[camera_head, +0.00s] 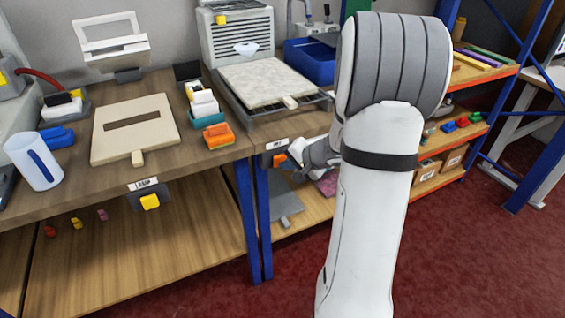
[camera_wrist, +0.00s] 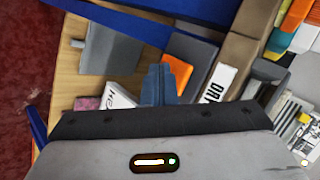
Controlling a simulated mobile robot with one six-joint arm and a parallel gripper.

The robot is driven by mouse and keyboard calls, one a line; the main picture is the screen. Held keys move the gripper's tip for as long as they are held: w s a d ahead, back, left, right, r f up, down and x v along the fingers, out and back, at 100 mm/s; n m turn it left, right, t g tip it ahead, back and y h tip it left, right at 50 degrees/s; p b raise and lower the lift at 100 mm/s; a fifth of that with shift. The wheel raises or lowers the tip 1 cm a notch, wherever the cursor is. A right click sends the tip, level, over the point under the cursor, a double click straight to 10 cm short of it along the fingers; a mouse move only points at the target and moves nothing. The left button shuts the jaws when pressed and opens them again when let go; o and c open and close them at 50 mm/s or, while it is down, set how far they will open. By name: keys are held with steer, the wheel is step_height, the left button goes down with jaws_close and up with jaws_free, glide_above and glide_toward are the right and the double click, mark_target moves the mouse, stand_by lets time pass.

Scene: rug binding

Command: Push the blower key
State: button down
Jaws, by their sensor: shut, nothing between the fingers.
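The orange key (camera_head: 280,160) sits on a small dark box under the front edge of the right-hand bench, below a white label. In the wrist view the orange key (camera_wrist: 177,71) shows beside the fingertips, on its grey box (camera_wrist: 195,52), next to a label whose visible letters read "DR". My gripper (camera_wrist: 160,68) is shut and empty, its tips right at the key. I cannot tell whether they touch it; the fingers hide part of it. In the head view my gripper (camera_head: 294,161) is just right of the key, largely hidden by my arm.
A yellow key (camera_head: 150,202) sits on another box under the left bench (camera_head: 75,187). A rack with a pale mat (camera_head: 265,80) stands above the orange key, with a grey machine (camera_head: 238,35) behind. Blue shelf legs (camera_head: 262,225) stand close left. The red floor is clear.

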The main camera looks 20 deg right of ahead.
steer(key=shift+s+b, duration=0.3)
steer(key=shift+s, duration=0.35)
steer(key=shift+s, duration=0.1)
steer(key=s+b, duration=0.2)
steer(key=s, duration=0.3)
steer(key=shift+d, duration=0.1)
stand_by(0.6)
steer(key=s+a+r+n+g+p, duration=0.3)
steer(key=s+a+r+p, duration=0.15)
steer(key=a+r, duration=0.25)
steer(key=s+a+r+n+g+p, duration=0.2)
steer(key=s+a+r+n+p, duration=0.25)
steer(key=a+r, duration=0.2)
steer(key=s+r+n+g+h+p, duration=0.1)
steer(key=s+r+n+h+p, duration=0.2)
steer(key=s+r+p, duration=0.4)
steer(key=shift+s+a+r+h, duration=0.45)
steer(key=shift+r+h, duration=0.15)
steer(key=shift+r, duration=0.25)
